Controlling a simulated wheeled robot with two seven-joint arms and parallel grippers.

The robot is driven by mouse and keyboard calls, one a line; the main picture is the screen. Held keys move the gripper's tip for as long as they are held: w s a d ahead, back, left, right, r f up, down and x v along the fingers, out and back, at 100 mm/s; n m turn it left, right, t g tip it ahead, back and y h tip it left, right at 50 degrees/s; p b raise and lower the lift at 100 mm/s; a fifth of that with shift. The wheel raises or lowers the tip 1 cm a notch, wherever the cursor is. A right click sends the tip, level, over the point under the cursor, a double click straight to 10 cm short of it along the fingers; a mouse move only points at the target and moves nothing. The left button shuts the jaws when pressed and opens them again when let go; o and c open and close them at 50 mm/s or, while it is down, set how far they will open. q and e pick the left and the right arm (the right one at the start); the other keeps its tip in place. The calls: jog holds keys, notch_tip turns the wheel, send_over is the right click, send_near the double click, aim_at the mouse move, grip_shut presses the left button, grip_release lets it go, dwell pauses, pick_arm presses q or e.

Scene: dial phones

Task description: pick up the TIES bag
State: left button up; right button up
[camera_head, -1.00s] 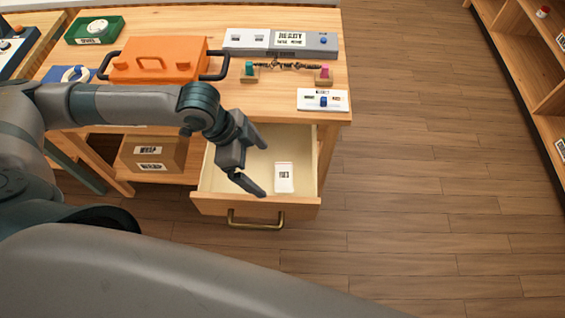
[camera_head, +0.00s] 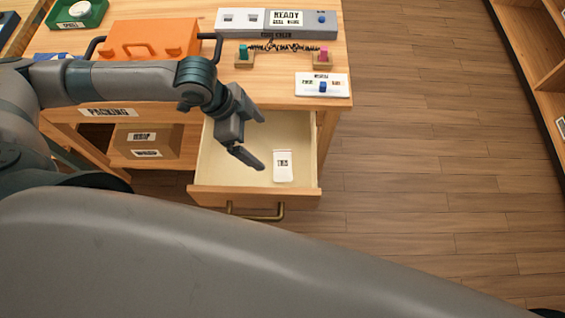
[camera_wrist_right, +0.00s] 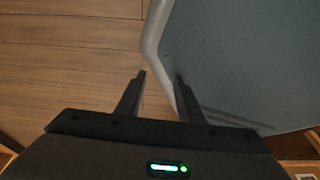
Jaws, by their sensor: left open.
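The TIES bag (camera_head: 283,166) is a small white packet with a dark printed label too small to read surely. It lies flat in the open drawer (camera_head: 222,170), toward the drawer's right side. My left gripper (camera_head: 261,143) is open and empty, to the left of the bag and above the drawer, apart from the bag. My right gripper (camera_wrist_right: 160,75) shows only in the right wrist view, with its two fingers apart and nothing between them. It is over the wooden floor beside a large grey surface.
The table (camera_head: 180,85) above the drawer holds an orange case (camera_head: 150,38), a grey READY panel (camera_head: 290,22) and a small white switch panel (camera_head: 322,86). A cardboard box (camera_head: 148,138) sits on the shelf left of the drawer. The floor (camera_head: 420,150) to the right is clear.

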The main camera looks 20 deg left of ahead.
pick_arm(q)
send_near(280, 163)
jog(key=x, duration=0.2)
jog(key=p+x, duration=0.1)
jog(key=x, duration=0.1)
jog(key=shift+d+r, duration=0.15)
jog(key=shift+d, duration=0.1)
jog(key=shift+d+f, duration=0.1)
jog(key=shift+f, duration=0.2)
pick_arm(e)
jog(key=shift+g, duration=0.8)
jog(key=s, duration=0.1)
jog(key=s+d, duration=0.1)
jog(key=s, duration=0.1)
jog(key=s+d, duration=0.1)
jog(key=s, duration=0.1)
jog(key=shift+s+d, duration=0.2)
jog(key=shift+d, duration=0.05)
pick_arm(q)
jog(key=shift+p, duration=0.3)
pick_arm(e)
jog(key=shift+w, duration=0.15)
